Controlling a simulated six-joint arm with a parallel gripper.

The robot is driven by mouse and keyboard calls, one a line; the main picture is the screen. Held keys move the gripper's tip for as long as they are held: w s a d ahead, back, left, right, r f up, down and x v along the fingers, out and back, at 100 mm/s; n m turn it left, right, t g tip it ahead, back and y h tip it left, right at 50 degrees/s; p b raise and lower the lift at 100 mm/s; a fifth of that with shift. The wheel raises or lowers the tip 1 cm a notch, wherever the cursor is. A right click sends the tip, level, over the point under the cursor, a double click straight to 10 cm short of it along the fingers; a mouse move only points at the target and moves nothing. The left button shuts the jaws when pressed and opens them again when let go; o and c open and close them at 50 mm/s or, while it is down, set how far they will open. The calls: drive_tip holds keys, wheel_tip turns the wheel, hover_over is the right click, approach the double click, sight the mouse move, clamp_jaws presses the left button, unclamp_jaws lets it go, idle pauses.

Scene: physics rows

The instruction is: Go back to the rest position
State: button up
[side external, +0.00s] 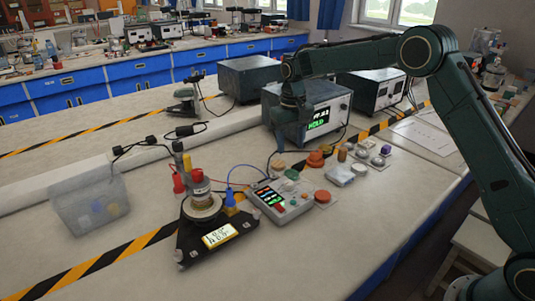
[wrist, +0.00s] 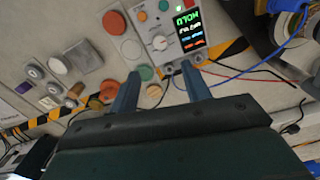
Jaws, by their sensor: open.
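My gripper (wrist: 160,72) is open and empty in the wrist view, its two blue-grey fingers apart above the bench. Between and beyond the fingertips are a green disc (wrist: 146,73) and a round orange-brown piece (wrist: 108,91); I cannot tell the height above them. In the side view my wrist hangs in front of a grey instrument with a green lit display (side external: 318,119). The fingertips are hard to make out there. No rest position is marked in either view.
A clear bin (side external: 60,205) is at left. Small knobs and blocks (side external: 340,175) lie right of the box. Cables cross the bench; its front left is clear.

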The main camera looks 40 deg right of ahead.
drive_tip(key=shift+r, duration=0.35)
drive_tip(key=s+r+n+t, duration=0.1)
drive_tip(key=s+r+t, duration=0.2)
drive_tip(key=s+r, duration=1.35)
drive_tip(key=s+f+t, duration=0.1)
drive_tip(key=s+f, duration=0.1)
drive_tip(key=s, duration=0.9)
drive_tip(key=s+a+f+n+t, duration=0.1)
drive_tip(key=s+f, duration=0.1)
drive_tip(key=s, duration=0.9)
drive_tip(key=shift+s+t, duration=0.25)
drive_tip(key=shift+t, duration=0.05)
